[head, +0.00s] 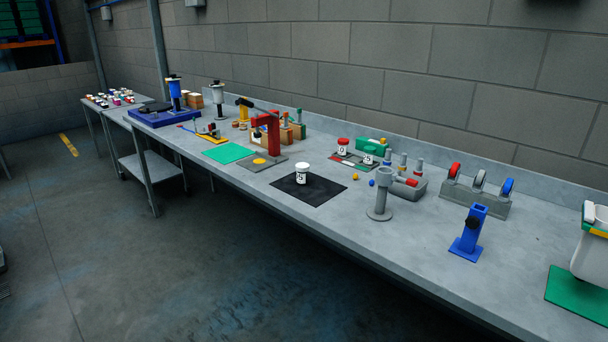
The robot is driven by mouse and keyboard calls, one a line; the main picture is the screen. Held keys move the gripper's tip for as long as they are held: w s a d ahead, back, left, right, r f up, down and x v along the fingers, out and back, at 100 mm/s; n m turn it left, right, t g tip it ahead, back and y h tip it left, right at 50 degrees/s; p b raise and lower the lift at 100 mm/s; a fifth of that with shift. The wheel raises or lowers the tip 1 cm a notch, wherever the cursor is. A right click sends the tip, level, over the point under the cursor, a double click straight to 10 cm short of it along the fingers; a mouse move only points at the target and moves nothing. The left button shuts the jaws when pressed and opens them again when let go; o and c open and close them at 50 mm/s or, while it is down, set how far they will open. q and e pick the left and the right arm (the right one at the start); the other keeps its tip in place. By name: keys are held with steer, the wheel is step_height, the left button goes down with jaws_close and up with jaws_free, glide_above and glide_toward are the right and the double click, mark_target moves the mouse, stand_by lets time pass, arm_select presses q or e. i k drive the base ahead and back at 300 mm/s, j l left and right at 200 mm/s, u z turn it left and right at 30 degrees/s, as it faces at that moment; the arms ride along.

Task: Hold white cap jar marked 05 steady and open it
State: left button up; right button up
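A white jar with a white cap (302,173) stands upright on a black mat (325,195) near the middle of the long grey bench. Its front label has a dark mark, too small to read for certain as 05. The cap sits on the jar. Neither of my grippers is in view, and nothing touches the jar.
A red press-like stand (273,135) is left of the mat. A grey post on a round base (380,205) and a blue stand (469,235) are to the right. A red-capped jar (342,146) stands behind. The bench's front strip is mostly clear.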

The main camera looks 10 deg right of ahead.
mark_target(302, 177)
steer(key=i+l, duration=0.75)
steer(key=i, duration=0.05)
